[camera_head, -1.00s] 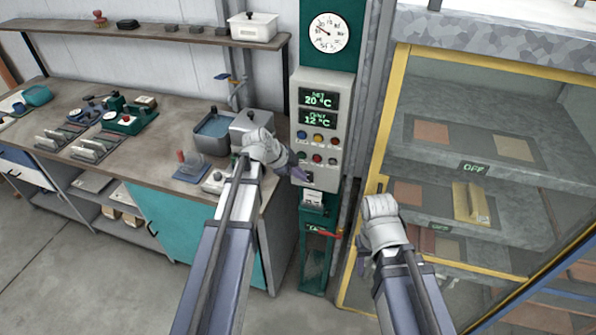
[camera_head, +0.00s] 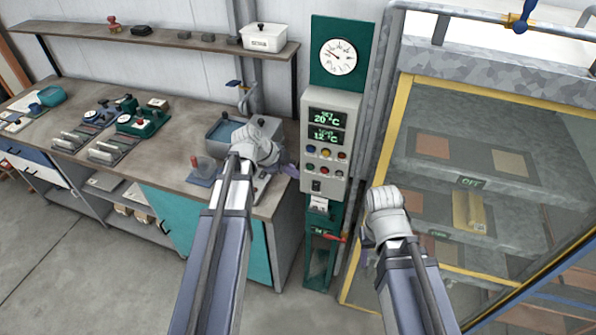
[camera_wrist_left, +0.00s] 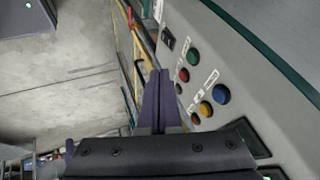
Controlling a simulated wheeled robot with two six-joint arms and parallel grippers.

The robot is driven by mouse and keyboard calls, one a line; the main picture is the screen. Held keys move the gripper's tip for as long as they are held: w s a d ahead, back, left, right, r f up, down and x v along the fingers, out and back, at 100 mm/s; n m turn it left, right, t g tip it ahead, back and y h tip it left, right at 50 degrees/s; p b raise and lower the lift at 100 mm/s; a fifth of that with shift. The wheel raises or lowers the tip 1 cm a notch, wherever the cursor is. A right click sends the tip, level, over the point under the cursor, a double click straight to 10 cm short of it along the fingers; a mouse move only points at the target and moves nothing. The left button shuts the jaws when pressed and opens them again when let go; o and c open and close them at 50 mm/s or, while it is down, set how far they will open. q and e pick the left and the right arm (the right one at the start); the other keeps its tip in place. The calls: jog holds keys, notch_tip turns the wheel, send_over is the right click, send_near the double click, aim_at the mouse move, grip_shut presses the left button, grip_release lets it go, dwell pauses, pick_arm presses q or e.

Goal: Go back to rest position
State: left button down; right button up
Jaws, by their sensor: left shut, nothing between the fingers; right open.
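My left gripper (camera_head: 290,170) is just left of the grey control panel (camera_head: 345,108) in the head view, mostly hidden behind its own wrist. In the left wrist view its dark purple fingers (camera_wrist_left: 158,88) are shut together with nothing between them, and the panel's buttons (camera_wrist_left: 205,108) lie to their right. I cannot tell the exact gap to the panel. My right gripper (camera_head: 371,262) is low in front of the glass cabinet, and its fingers are almost wholly hidden by the wrist; it is open. The panel display reads 20 °C on top.
A workbench (camera_head: 100,160) with several tools and a grey water tub (camera_head: 222,130) stands at the left. A wall shelf (camera_head: 160,38) is above it. The yellow-framed cabinet (camera_head: 398,110) with shelves fills the right. Grey floor (camera_head: 60,270) is clear at lower left.

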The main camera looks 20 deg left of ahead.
pick_arm(q)
jog(key=shift+a, duration=0.1)
dwell(0.4)
jog(key=s+d+f+n+g+y+b, duration=0.2)
jog(key=s+d+f+n+y+b, duration=0.1)
jog(key=s+d+f+n+b, duration=0.3)
jog(key=s+d+f+n+g+y+b, duration=0.3)
jog(key=s+d+f+n+b, duration=0.3)
jog(key=s+d+f+b, duration=0.3)
jog(key=s+f+b, duration=0.3)
jog(key=s+f, duration=0.1)
jog(key=f, duration=0.2)
jog(key=shift+s+d+f+n, duration=0.35)
jog(key=shift+s+f+n, duration=0.05)
